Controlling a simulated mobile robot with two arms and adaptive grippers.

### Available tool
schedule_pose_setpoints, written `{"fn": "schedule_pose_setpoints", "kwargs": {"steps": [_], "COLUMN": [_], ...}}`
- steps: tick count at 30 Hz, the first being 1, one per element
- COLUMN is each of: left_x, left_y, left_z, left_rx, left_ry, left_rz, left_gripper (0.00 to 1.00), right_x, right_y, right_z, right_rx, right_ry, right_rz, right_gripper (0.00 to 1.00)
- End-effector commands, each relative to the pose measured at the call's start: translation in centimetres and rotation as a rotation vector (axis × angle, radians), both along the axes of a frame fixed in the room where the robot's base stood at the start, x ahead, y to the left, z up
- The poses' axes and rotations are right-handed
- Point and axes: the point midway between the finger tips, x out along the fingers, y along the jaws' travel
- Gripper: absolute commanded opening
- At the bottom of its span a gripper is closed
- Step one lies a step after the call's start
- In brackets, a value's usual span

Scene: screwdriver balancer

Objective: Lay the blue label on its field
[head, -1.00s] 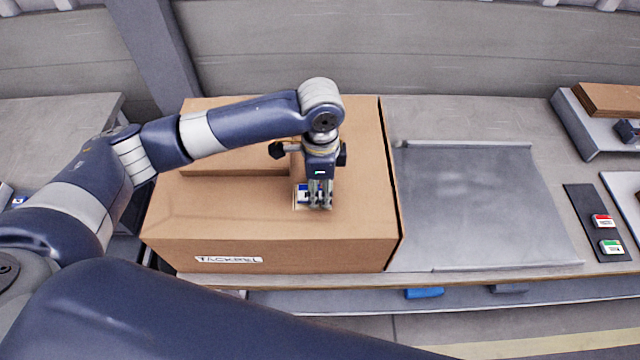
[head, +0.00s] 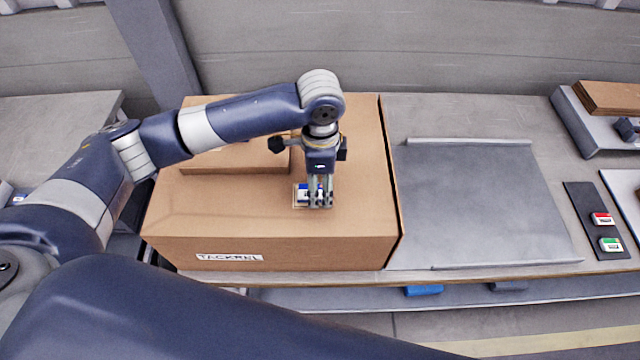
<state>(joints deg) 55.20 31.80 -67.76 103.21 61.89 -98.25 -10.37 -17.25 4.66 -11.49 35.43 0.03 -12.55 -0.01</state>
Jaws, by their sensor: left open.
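The blue label (head: 304,190), white with a blue band, lies on top of the large cardboard box (head: 225,222). A pale field edge (head: 297,206) shows around its lower left. My left gripper (head: 320,204) is open and points down right over the label, its fingers hiding the label's right part. I cannot tell whether the fingertips touch it. My right gripper is not in view.
A grey metal plate (head: 475,205) lies right of the box. A dark strip (head: 580,215) at the right holds a red label (head: 602,219) and a green label (head: 610,245). A raised cardboard piece (head: 235,160) sits on the box behind the label.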

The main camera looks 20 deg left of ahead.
Motion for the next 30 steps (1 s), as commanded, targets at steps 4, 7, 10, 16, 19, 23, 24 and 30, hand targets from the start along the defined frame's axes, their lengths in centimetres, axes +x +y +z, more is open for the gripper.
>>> {"fn": "schedule_pose_setpoints", "kwargs": {"steps": [4,7,10,16,19,23,24,30], "left_x": [0.1,0.1,0.1,0.0,0.0,0.0,0.0,0.0], "left_y": [-0.1,-0.1,0.0,0.0,0.0,0.0,0.0,0.0], "left_z": [3.2,5.4,7.4,10.0,10.5,10.7,10.7,10.7], "left_rx": [-0.002,-0.002,-0.002,0.0,-0.001,-0.001,-0.001,-0.001], "left_ry": [-0.005,-0.005,-0.005,-0.002,-0.001,-0.001,-0.001,-0.001], "left_rz": [-0.002,-0.003,-0.002,-0.001,-0.002,-0.002,-0.002,-0.002], "left_gripper": [0.58,0.58,0.58,0.58,0.58,0.58,0.58,0.58], "right_x": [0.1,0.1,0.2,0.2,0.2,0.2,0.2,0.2], "right_y": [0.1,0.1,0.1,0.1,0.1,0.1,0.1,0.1], "right_z": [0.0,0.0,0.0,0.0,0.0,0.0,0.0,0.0], "right_rx": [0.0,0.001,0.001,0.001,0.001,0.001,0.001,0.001], "right_ry": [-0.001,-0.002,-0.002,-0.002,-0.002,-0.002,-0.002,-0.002], "right_rz": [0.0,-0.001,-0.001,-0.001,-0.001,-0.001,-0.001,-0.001], "right_gripper": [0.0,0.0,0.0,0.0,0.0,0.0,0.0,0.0]}}
